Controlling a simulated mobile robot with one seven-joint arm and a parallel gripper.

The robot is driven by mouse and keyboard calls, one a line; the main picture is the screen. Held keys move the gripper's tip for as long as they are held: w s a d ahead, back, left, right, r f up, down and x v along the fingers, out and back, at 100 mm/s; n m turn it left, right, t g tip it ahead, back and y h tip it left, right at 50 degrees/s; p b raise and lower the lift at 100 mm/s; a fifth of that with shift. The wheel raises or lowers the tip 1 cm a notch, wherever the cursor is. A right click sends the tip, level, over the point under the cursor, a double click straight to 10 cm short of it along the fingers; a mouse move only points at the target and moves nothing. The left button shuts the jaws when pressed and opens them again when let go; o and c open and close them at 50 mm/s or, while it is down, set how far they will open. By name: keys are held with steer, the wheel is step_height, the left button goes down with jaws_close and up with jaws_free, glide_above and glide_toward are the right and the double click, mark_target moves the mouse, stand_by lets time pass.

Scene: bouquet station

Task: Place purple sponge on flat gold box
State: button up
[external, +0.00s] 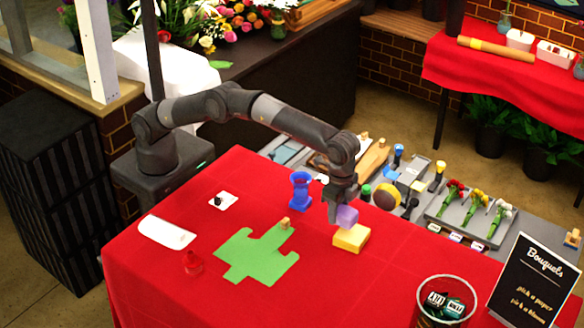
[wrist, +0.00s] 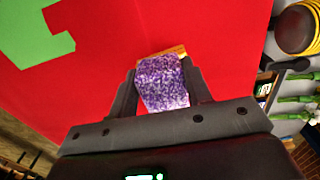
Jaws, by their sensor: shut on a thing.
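A purple sponge (external: 347,216) is held between the fingers of my gripper (external: 340,208). In the wrist view the speckled purple sponge (wrist: 162,84) fills the space between the two fingers (wrist: 163,92). The flat gold box (external: 352,238) lies on the red table cloth just below the sponge. In the wrist view only an edge of the gold box (wrist: 172,51) shows behind the sponge. The sponge is over the box's upper left part in the external view. I cannot tell whether the sponge touches the box.
A blue vase-like object (external: 300,190) stands left of my gripper. A green flat shape (external: 258,256) lies on the red cloth (external: 200,285), with a small wooden block (external: 285,223) at its edge. A red object (external: 193,263) and white tray (external: 166,232) lie further left.

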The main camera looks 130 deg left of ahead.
steer(key=shift+f, duration=1.1)
steer(key=shift+f, duration=0.1)
steer(key=o, duration=1)
steer(key=shift+r, duration=3.9)
